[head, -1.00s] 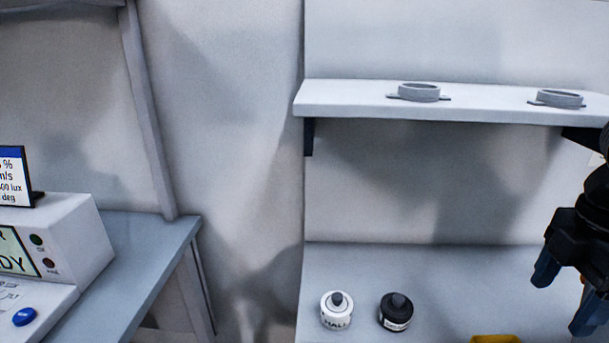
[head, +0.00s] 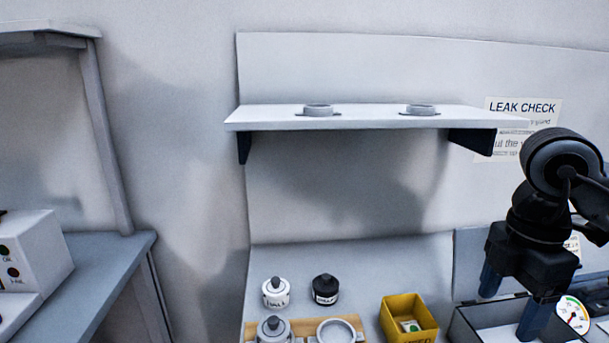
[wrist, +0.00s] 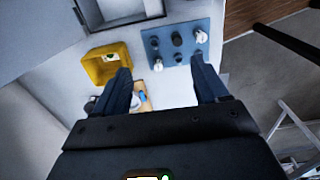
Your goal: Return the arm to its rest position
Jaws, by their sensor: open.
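My gripper (head: 510,302) is at the right of the head view, raised over the worktop near a dark-rimmed open case (head: 490,326). Its two blue fingers point down and stand apart. In the wrist view the open gripper (wrist: 162,82) shows nothing held between its fingers. My arm is folded in at the right edge of the head view, and part of it is cut off there.
A shelf (head: 360,119) with two grey rings hangs on the wall. Below stand a white jar (head: 276,293), a black jar (head: 325,290), a yellow bin (head: 408,318) and a wooden holder (head: 300,328). A blue mat (wrist: 165,60) holds several small parts. A gauge (head: 573,314) is beside my gripper.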

